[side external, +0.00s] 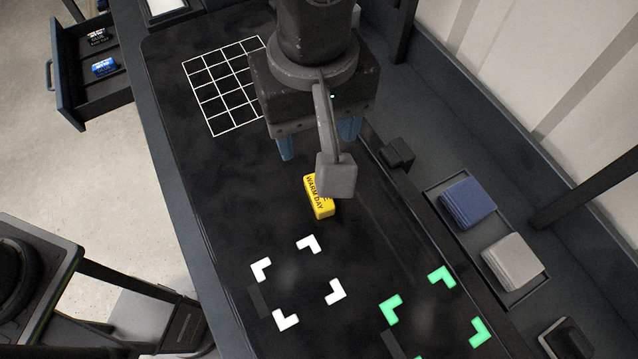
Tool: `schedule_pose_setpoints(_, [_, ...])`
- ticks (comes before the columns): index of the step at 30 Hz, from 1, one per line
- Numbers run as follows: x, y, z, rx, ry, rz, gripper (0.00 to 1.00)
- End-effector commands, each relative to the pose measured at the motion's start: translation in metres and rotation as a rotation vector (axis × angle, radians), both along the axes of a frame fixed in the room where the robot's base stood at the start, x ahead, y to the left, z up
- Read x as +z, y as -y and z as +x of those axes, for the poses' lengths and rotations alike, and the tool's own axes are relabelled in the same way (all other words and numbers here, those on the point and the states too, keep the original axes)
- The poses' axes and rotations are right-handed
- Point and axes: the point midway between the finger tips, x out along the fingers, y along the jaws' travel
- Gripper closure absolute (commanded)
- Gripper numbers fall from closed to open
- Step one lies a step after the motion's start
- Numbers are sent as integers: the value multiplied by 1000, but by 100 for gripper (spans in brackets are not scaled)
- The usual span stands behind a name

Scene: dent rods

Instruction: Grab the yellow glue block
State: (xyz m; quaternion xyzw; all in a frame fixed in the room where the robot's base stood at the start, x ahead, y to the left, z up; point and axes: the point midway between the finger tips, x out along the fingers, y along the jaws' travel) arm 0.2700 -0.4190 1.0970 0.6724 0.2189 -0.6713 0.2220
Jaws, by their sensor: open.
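The yellow glue block (319,205) lies on the dark worktop, with black lettering that reads "WARM DAY". Its upper right part is hidden behind a grey part of my arm's end. My gripper (318,142) is above the worktop, further back than the block in the picture. Its two blue fingers are spread apart, one at the left and one at the right.
White corner marks (335,291) and green corner marks (391,309) lie toward the front. A white grid (215,95) is at the back left. An open drawer (75,110) holds small blocks.

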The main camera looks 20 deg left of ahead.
Motion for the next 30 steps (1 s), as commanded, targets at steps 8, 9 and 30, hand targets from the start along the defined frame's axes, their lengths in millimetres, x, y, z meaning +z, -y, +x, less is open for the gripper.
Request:
schedule_pose_setpoints(8, [-40, 5, -3, 11, -7, 9, 40])
schedule_pose_setpoints(9, [-48, 5, -3, 11, -6, 8, 40])
schedule_pose_setpoints(30, [-133, 5, -2, 10, -4, 6, 40])
